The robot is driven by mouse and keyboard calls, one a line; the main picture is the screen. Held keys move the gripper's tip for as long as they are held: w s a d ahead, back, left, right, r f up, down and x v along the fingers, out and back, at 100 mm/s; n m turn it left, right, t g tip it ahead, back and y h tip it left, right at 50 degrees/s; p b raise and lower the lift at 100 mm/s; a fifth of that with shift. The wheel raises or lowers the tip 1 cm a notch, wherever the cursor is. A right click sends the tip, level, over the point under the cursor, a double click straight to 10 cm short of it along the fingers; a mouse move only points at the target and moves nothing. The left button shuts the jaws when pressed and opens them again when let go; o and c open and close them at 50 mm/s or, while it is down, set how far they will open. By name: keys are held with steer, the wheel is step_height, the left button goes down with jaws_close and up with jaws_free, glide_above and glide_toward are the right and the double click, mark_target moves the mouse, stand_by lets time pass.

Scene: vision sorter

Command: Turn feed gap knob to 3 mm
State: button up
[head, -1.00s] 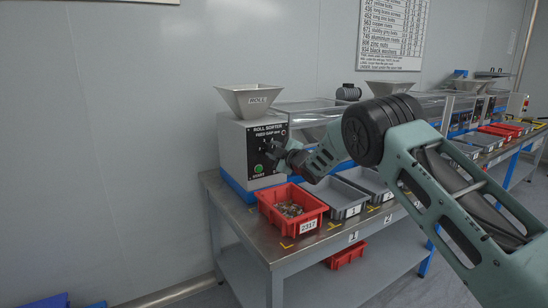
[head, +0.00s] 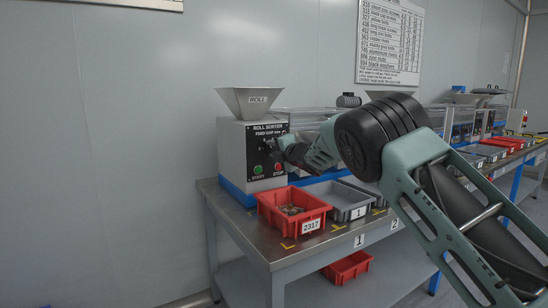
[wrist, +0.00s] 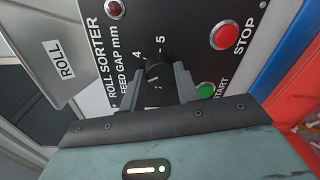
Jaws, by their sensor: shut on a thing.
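The roll sorter (head: 232,150) is a grey machine with a hopper marked ROLL on top and a black front panel. Its feed gap knob (wrist: 158,74) is black and round, with the numbers 4 and 5 readable beside it in the wrist view. The rest of the scale is hidden by my fingers, and I cannot tell the exact setting. My gripper (wrist: 158,88) is shut on the knob, one finger on each side. In the head view my gripper (head: 277,148) is at the panel and hides the knob.
Below the knob are a green START button (head: 258,170) and a red STOP button (head: 278,167). A red bin (head: 285,222) marked 2317 with small parts stands in front of the sorter. A grey bin (head: 350,212) stands beside it on the metal bench (head: 235,222).

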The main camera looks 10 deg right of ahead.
steer(key=shift+f+n, duration=0.1)
steer(key=shift+n, duration=0.2)
stand_by(0.4)
steer(key=o, duration=1)
steer(key=shift+c, duration=0.2)
steer(key=shift+s, duration=0.1)
steer(key=v, duration=1.7)
steer(key=shift+r+b, duration=0.2)
steer(key=shift+b, duration=0.2)
steer(key=shift+s+d, duration=0.1)
steer(key=shift+s, duration=0.05)
